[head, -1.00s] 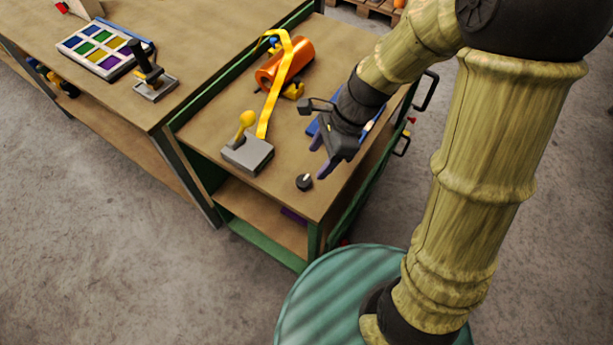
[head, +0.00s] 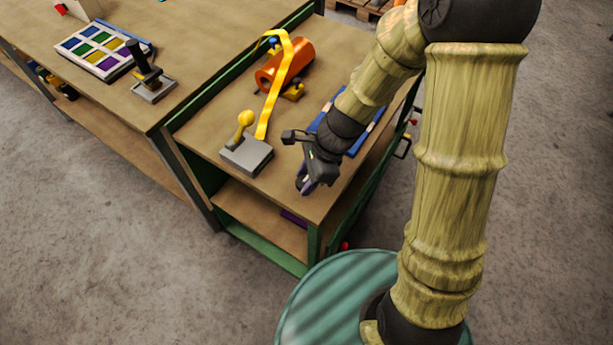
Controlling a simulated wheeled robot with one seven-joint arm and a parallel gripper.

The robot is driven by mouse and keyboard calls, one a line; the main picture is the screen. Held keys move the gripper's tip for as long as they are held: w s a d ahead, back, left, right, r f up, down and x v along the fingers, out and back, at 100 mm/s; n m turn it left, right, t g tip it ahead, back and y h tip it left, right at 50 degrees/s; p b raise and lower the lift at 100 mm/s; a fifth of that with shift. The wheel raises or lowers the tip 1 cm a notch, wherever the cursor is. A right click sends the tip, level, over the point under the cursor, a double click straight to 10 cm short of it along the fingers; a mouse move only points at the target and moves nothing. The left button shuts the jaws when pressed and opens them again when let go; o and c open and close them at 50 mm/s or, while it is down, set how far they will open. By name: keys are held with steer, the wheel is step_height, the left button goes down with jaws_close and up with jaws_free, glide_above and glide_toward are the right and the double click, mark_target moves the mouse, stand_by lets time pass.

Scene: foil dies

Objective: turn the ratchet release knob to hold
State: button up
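My gripper (head: 304,185) points down at the near end of the green-framed cart's top, at the spot where the small black knob stood in the earlier frame. The knob is now hidden behind the purple-tipped fingers. I cannot tell whether the fingers touch it, are around it or are closed on it. Its pointer cannot be seen. A grey box with a yellow ball-topped lever (head: 246,152) stands to the left of my gripper, apart from it.
A yellow strap (head: 270,95) runs behind the lever box to an orange roll (head: 284,64). A blue tray (head: 366,132) lies behind my wrist. The workbench at left holds a tray of coloured squares (head: 98,50) and a black-handled device (head: 150,80).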

steer(key=c, duration=0.3)
steer(key=shift+c, duration=0.2)
steer(key=shift+r+n+p, duration=0.1)
steer(key=shift+n+p, duration=0.4)
steer(key=shift+p, duration=0.1)
steer(key=n+p, duration=0.1)
steer(key=n+g+p, duration=0.1)
steer(key=shift+w+a+r+n+h+p, duration=0.1)
steer(key=shift+n+h+p, duration=0.2)
steer(key=shift+p, duration=0.05)
steer(key=n+g+h+p, duration=0.1)
steer(key=n+p, duration=0.2)
steer(key=n, duration=0.1)
steer(key=shift+w+a+n, duration=0.1)
steer(key=shift+n, duration=0.2)
steer(key=n+h+p, duration=0.1)
steer(key=n, duration=0.1)
steer(key=n+g+h+p, duration=0.1)
steer(key=n, duration=0.2)
steer(key=shift+w+a, duration=0.1)
steer(key=shift+a, duration=0.05)
steer(key=n+h+p, duration=0.1)
steer(key=n, duration=0.3)
steer(key=shift+a+n+h, duration=0.1)
steer(key=shift+n+h, duration=0.2)
steer(key=shift+h, duration=0.1)
steer(key=shift+f, duration=0.2)
